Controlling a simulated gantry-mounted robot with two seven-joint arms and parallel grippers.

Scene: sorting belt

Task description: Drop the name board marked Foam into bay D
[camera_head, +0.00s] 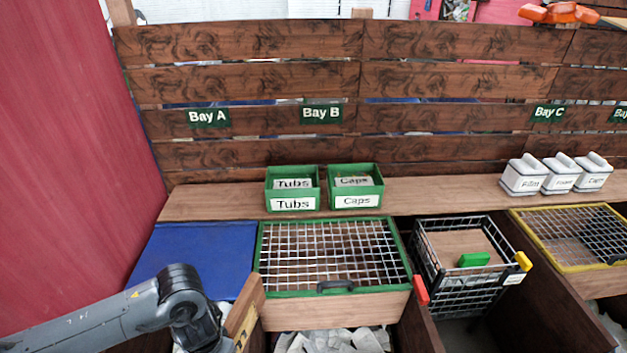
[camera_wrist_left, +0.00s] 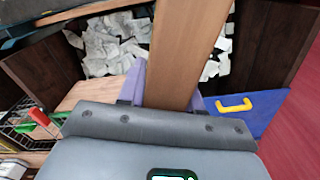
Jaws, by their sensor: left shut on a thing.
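My left arm comes in from the lower left of the head view, and its gripper (camera_wrist_left: 168,85) shows at the middle of the left wrist view. Its purple fingers are shut on a long, plain wooden board (camera_wrist_left: 190,45), above a bay of white scraps. No word can be read on the board in the wrist view. In the head view a wooden piece (camera_head: 243,318) with partly cut-off yellow marks stands beside my wrist. It seems to be the same board. The bay D sign cannot be made out; a sign (camera_head: 620,115) at the right edge is cut off after "Bay". My right gripper is not in view.
Signs mark Bay A (camera_head: 208,118), Bay B (camera_head: 321,114) and Bay C (camera_head: 548,113). A blue lid (camera_head: 195,258), a green-framed grid (camera_head: 335,255), a black wire basket (camera_head: 465,265) and a yellow-framed grid (camera_head: 575,235) lie along the front. Green boxes (camera_head: 292,203) and white containers (camera_head: 525,175) stand on the shelf.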

